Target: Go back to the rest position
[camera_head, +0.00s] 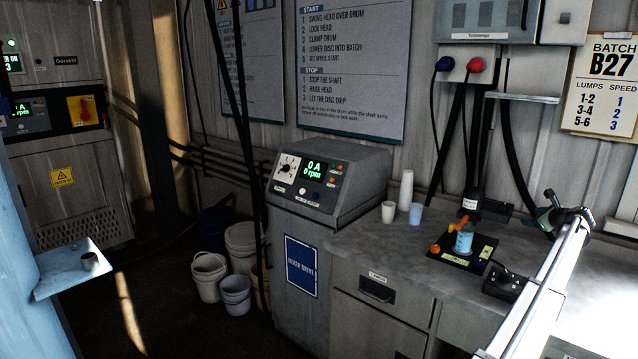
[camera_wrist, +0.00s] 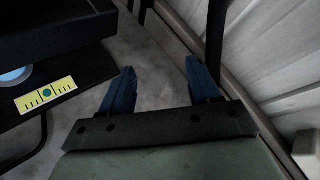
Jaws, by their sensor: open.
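My gripper (camera_wrist: 160,70) shows in the wrist view as two blue fingers on a dark bar. The fingers stand apart, with only grey bench top and some dark upright shapes visible between and beyond them. I see nothing held. In the head view a pale slanted arm crosses the right of the bench, with dark and teal parts at its upper end near the wall. I cannot make out the fingers there.
Dark cables (camera_head: 459,130) hang at the wall. The mixer drive cabinet (camera_head: 300,275) and buckets (camera_head: 208,278) stand left of the bench.

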